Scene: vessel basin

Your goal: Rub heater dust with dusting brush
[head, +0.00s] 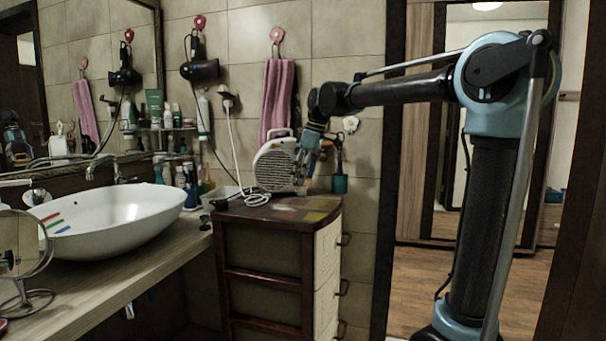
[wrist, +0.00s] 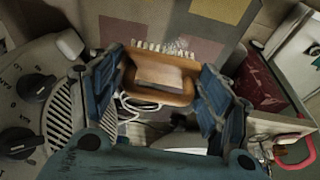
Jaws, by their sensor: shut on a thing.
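My gripper (wrist: 162,88) is shut on the dusting brush (wrist: 160,84), a wooden-brown block with pale bristles along its far edge. In the head view my gripper (head: 308,150) is at the right side of the white heater (head: 273,165), above the cabinet top; the brush is hard to make out there. The heater (wrist: 35,85), with dark knobs and a slotted grille, is close on the left in the wrist view. I cannot tell whether the bristles touch anything.
The heater stands on a dark wooden cabinet (head: 262,222) with a patchwork top. A white cord (head: 240,195) lies at its front left. A pink towel (head: 277,100) hangs above, and a basin (head: 110,215) is left.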

